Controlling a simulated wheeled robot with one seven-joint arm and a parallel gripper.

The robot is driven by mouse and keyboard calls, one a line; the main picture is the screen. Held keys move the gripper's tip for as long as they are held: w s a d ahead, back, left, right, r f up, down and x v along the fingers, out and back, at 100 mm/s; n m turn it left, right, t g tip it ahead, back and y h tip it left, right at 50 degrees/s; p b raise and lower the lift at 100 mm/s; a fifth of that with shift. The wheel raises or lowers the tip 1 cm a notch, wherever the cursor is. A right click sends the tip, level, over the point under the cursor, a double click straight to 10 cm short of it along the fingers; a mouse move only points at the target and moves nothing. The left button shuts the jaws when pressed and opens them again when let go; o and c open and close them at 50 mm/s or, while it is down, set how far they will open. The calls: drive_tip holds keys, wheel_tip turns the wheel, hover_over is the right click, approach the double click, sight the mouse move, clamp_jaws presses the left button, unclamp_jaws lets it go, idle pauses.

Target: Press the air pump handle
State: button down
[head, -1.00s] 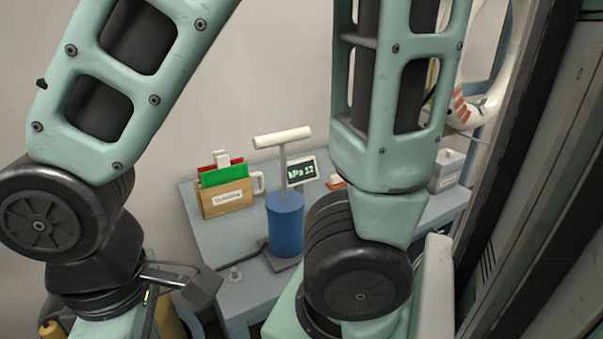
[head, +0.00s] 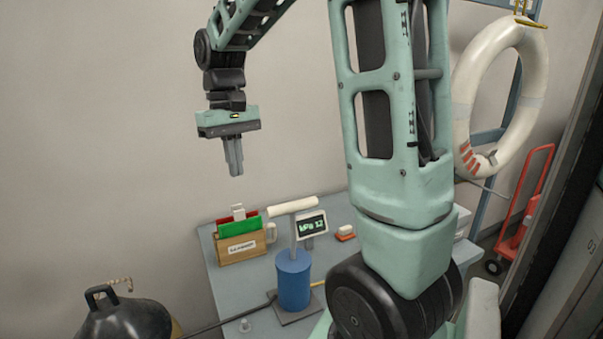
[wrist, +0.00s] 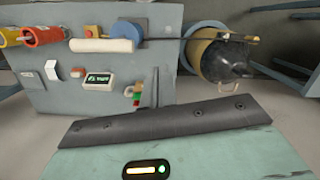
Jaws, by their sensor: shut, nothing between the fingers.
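The air pump stands on the grey table, a blue cylinder (head: 294,284) on a dark base with a thin rod up to a white T-shaped handle (head: 293,206). The handle is up, well above the cylinder. My gripper (head: 234,173) points down, shut and empty, above and to the left of the handle in the head view, apart from it. In the wrist view the white handle (wrist: 100,45) lies next to the blue cylinder (wrist: 124,27), seen from above. My fingers are hidden there; only the gripper body shows.
A display (head: 311,226) reading kPa 12 stands behind the pump. A wooden file box (head: 240,247) with a mug sits left on the table (head: 232,289). A black domed object (head: 126,318) is front left. A lifebuoy (head: 500,95) hangs right. Yellow and red cylinders (wrist: 55,33) lie in the wrist view.

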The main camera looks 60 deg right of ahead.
sight(292, 207)
drive_tip(key=s+d+r+m, duration=0.1)
drive_tip(key=s+d+r, duration=0.1)
drive_tip(key=d, duration=0.3)
drive_tip(key=s+d+r+m+p, duration=0.1)
drive_tip(key=s+d+r+m, duration=0.1)
drive_tip(key=d, duration=0.3)
drive_tip(key=shift+s+d+r+p, duration=0.15)
drive_tip(key=shift+d+r+p, duration=0.2)
drive_tip(key=shift+r, duration=0.4)
drive_tip(key=f+p, duration=0.1)
drive_tip(key=f, duration=0.3)
drive_tip(key=s+a+f+p, duration=0.1)
drive_tip(key=f, duration=0.4)
drive_tip(key=s+f+p, duration=0.1)
drive_tip(key=f+p, duration=0.1)
drive_tip(key=f, duration=0.2)
drive_tip(key=shift+s+a+f, duration=0.15)
drive_tip(key=shift+a+f, duration=0.1)
drive_tip(key=shift+f, duration=0.1)
drive_tip(key=shift+f, duration=0.1)
wheel_tip(292, 207, down, 10)
drive_tip(key=b, duration=0.6)
drive_tip(key=shift+r, duration=0.25)
drive_tip(key=shift+s+f, duration=0.1)
